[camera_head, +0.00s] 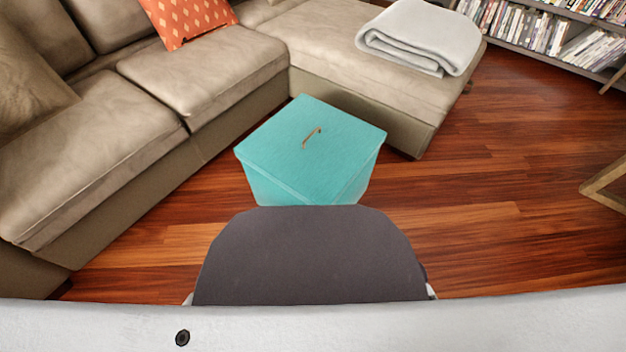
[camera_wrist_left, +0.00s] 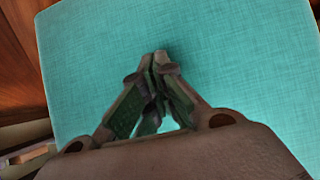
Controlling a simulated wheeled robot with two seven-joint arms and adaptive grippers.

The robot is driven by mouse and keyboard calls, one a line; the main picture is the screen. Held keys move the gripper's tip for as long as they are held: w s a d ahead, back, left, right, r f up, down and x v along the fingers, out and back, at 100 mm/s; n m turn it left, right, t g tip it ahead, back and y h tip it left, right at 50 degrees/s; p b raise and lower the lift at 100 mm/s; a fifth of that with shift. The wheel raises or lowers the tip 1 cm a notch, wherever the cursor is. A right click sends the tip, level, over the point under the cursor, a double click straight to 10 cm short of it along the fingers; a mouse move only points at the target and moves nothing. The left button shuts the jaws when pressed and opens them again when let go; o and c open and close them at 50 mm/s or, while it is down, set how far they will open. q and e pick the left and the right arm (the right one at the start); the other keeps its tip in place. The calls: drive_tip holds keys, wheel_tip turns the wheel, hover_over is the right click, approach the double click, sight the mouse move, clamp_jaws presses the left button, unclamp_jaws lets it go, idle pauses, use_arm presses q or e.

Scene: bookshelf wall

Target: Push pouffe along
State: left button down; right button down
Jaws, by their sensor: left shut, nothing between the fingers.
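The pouffe (camera_head: 315,140) is a turquoise fabric cube with a small brown loop on its top. In the head view it stands on the wood floor, just beyond my dark base, close to the inner corner of the sofa. Its lower near side is partly hidden by my body. In the left wrist view the turquoise fabric of the pouffe (camera_wrist_left: 240,70) fills most of the picture. My left gripper (camera_wrist_left: 155,58) is shut and empty in front of that fabric; I cannot tell whether it touches. Neither gripper shows in the head view, and my right gripper is not in view.
A beige L-shaped sofa (camera_head: 200,75) runs along the left and behind the pouffe. A folded grey blanket (camera_head: 420,38) and an orange cushion (camera_head: 190,18) lie on it. A bookshelf (camera_head: 540,45) stands at the back right.

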use_arm(q)
drive_tip(key=shift+w+d+r, duration=0.15)
drive_tip(key=shift+w+d, duration=0.05)
drive_tip(key=shift+w, duration=0.1)
drive_tip(key=s+a+r+p, duration=0.1)
drive_tip(key=s+a, duration=0.2)
drive_tip(key=s, duration=0.1)
drive_tip(key=shift+s+a+r, duration=0.35)
drive_tip(key=shift+s+r, duration=0.05)
idle(0.3)
drive_tip(key=shift+s, duration=0.1)
idle(0.5)
